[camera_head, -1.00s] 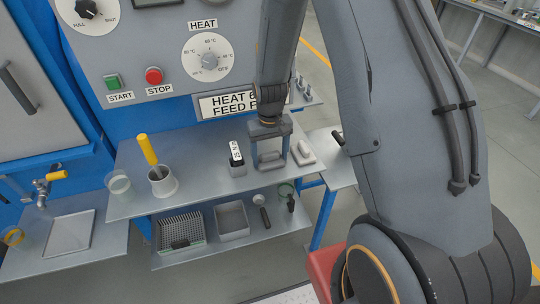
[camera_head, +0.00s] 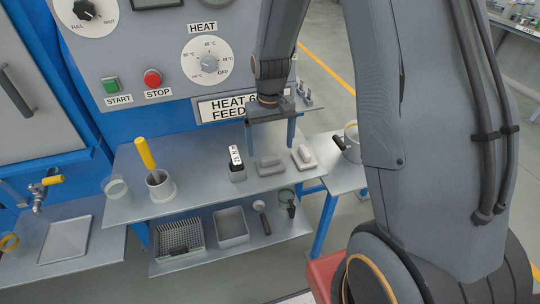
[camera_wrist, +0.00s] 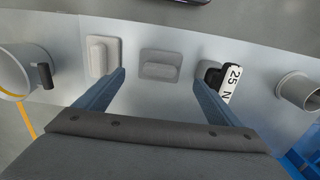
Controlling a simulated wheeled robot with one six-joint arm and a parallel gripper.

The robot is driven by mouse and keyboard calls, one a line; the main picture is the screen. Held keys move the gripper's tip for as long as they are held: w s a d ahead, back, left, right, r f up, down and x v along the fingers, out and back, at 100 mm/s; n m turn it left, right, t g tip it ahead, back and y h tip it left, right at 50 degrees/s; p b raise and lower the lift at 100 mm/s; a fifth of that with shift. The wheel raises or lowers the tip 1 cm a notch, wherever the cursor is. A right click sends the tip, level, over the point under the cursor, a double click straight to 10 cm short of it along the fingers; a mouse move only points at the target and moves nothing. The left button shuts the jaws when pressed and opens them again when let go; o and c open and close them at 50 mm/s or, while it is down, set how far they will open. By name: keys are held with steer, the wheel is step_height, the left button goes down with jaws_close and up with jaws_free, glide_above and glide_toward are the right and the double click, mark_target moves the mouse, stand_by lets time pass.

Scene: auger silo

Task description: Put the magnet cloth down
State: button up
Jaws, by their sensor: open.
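A grey pad with a raised grip (camera_head: 270,166), which appears to be the magnet cloth, lies flat on the upper steel shelf. It also shows in the wrist view (camera_wrist: 160,65), at the top centre. My gripper (camera_head: 270,148) is above it, fingers apart and empty, not touching it. In the wrist view my gripper's fingertips (camera_wrist: 159,78) stand to either side of the pad with free space between. The black and white block marked 25 N (camera_head: 237,163) stands left of the pad in the head view. A paler pad with a grip (camera_head: 304,157) lies to its right.
A steel cup with a yellow-handled tool (camera_head: 161,184) and a clear beaker (camera_head: 116,187) stand on the left of the shelf. A pot with a black handle (camera_head: 351,143) is on the side table. Below are a wire basket (camera_head: 180,241) and a grey tray (camera_head: 231,226).

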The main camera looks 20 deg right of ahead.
mark_target(270, 157)
step_height(270, 157, up, 4)
steer(key=s+r, duration=0.2)
steer(key=s, duration=0.6)
steer(key=s+r, duration=0.1)
steer(key=s, duration=0.8)
steer(key=shift+s+r+t+b, duration=0.15)
steer(key=shift+r+t+b, duration=0.2)
steer(key=shift+t, duration=0.05)
